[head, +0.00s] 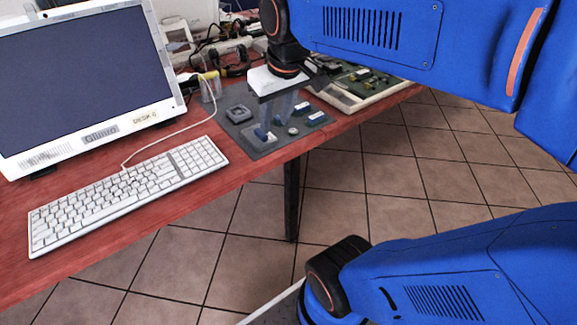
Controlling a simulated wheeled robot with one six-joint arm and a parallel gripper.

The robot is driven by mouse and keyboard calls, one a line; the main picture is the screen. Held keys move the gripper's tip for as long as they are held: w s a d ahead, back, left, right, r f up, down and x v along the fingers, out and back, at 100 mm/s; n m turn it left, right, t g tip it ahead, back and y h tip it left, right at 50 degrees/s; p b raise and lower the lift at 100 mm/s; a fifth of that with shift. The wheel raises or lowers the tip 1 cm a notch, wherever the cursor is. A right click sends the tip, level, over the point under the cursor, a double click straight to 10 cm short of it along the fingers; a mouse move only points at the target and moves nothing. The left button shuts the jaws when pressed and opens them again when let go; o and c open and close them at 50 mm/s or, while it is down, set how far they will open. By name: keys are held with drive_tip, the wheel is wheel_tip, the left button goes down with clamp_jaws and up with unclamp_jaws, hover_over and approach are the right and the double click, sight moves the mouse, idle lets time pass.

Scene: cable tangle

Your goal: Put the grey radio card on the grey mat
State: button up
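The grey mat (262,152) lies on the red desk near its right front edge. Several small parts lie on it. A dark grey square part (239,114) sits at its left; it may be the grey radio card, but it is too small to be sure. A blue-topped part (263,134) lies near the front, and another (317,118) at the right. My gripper (278,118) points down over the mat. Its two grey fingers look apart, with the left fingertip near the front blue-topped part. I see nothing clearly held between them. Contact cannot be told.
A white keyboard (125,190) and a monitor (80,75) stand at the left, with a pale cable (165,138) running between them. A green circuit board (360,85) in a pale tray lies behind the mat to the right. Dark cables (232,62) lie behind.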

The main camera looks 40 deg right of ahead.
drive_tip(key=s+a+f+t, duration=0.1)
drive_tip(key=s+a+f, duration=0.1)
drive_tip(key=s+f, duration=0.5)
drive_tip(key=shift+s+a+f, duration=0.2)
drive_tip(key=shift+s+f, duration=0.1)
drive_tip(key=shift+s, duration=0.45)
